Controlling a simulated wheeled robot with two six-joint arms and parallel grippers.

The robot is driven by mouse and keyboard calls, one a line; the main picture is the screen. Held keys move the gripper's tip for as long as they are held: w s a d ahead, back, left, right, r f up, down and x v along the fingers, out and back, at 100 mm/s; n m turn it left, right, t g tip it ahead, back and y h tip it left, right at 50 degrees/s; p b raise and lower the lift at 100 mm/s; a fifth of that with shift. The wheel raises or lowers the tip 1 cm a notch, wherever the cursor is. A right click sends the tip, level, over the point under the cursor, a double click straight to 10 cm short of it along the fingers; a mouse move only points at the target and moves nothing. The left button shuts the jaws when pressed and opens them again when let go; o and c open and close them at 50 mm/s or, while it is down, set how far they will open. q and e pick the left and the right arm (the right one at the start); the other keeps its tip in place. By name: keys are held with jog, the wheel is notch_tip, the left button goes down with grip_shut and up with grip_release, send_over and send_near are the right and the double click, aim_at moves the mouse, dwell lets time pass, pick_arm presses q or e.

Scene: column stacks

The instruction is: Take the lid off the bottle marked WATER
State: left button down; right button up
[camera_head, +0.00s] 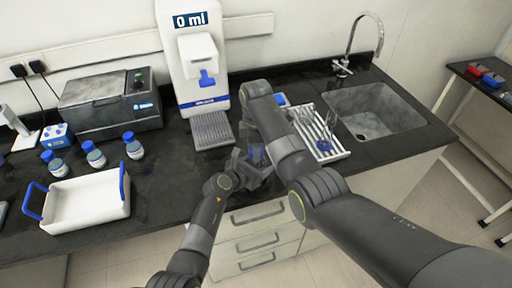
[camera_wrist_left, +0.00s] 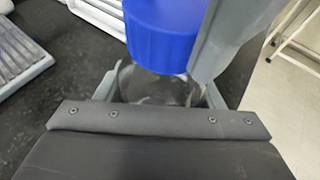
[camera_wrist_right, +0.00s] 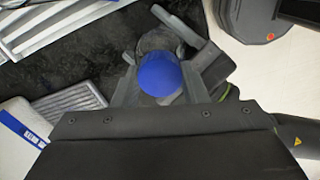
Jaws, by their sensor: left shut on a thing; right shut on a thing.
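A clear bottle (camera_wrist_left: 152,86) with a blue lid (camera_wrist_left: 162,38) is between my grippers, over the front edge of the counter. My left gripper (camera_head: 246,170) is shut on the bottle's body. My right gripper (camera_head: 257,155) comes from above and is shut on the blue lid, which also shows in the right wrist view (camera_wrist_right: 160,75). The lid sits directly over the bottle's mouth; I cannot tell whether it is still seated or slightly lifted. The bottle's label is hidden, so I cannot read its marking.
Several similar blue-capped bottles (camera_head: 95,154) stand at the left, behind a white tray with blue handles (camera_head: 88,204). A dispenser reading 0 ml (camera_head: 203,75) stands at the back. A white rack (camera_head: 330,150) and a sink (camera_head: 372,112) lie right.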

jog(key=n, duration=0.4)
jog(key=shift+n, duration=0.4)
jog(key=n, duration=0.4)
jog(key=shift+n, duration=0.3)
jog(key=n, duration=0.4)
jog(key=shift+n, duration=0.3)
jog(key=n, duration=0.5)
jog(key=shift+r, duration=0.1)
jog(key=o, duration=1.1)
